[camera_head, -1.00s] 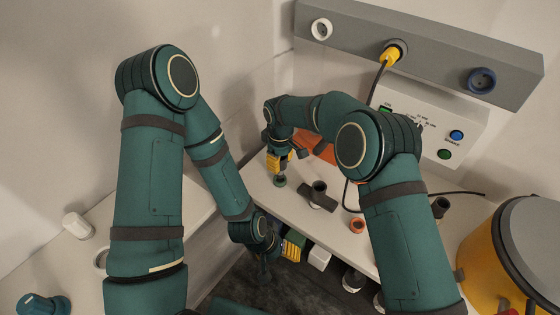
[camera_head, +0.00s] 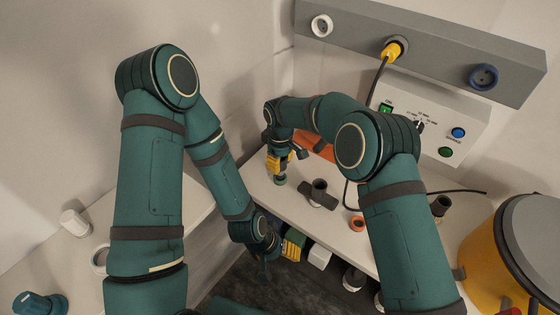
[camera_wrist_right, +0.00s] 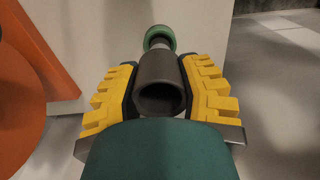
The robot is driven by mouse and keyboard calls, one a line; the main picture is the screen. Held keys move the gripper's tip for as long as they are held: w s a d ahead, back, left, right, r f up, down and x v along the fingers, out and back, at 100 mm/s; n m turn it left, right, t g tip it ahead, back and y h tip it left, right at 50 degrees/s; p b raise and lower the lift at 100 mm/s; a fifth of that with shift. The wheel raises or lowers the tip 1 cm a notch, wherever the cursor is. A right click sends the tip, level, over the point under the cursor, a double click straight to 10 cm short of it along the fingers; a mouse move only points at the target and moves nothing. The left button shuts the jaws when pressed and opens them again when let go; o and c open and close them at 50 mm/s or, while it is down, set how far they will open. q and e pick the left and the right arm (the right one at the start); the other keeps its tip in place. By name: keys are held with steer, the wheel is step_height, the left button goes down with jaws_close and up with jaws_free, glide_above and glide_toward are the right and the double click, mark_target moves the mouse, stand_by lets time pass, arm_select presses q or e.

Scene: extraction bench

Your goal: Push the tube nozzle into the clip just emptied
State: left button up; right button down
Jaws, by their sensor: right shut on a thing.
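My right gripper (camera_head: 279,165) is over the back left part of the bench, fingers pointing down. In the right wrist view its yellow-padded fingers (camera_wrist_right: 168,90) are shut on the dark grey, hollow tube nozzle (camera_wrist_right: 162,82). A green round end (camera_wrist_right: 160,38) shows at the nozzle's far side; it also shows below the fingers in the head view. I cannot tell whether it touches the bench. I cannot make out the emptied clip for certain. My left gripper (camera_head: 290,246) is low at the bench's front edge, partly hidden by its own wrist; its opening is unclear.
A dark cross-shaped fitting (camera_head: 319,194) stands on the bench right of my right gripper. An orange ring (camera_head: 357,224) and a dark cup (camera_head: 441,205) are farther right. An orange part (camera_head: 318,148) lies behind the gripper. A yellow drum (camera_head: 480,255) stands at the right.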

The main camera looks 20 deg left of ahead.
steer(key=shift+f+b, duration=0.4)
steer(key=shift+f, duration=0.3)
steer(key=c, duration=0.5)
jaws_free()
steer(key=shift+c, duration=0.2)
steer(key=shift+r, duration=0.1)
step_height(320, 180, up, 12)
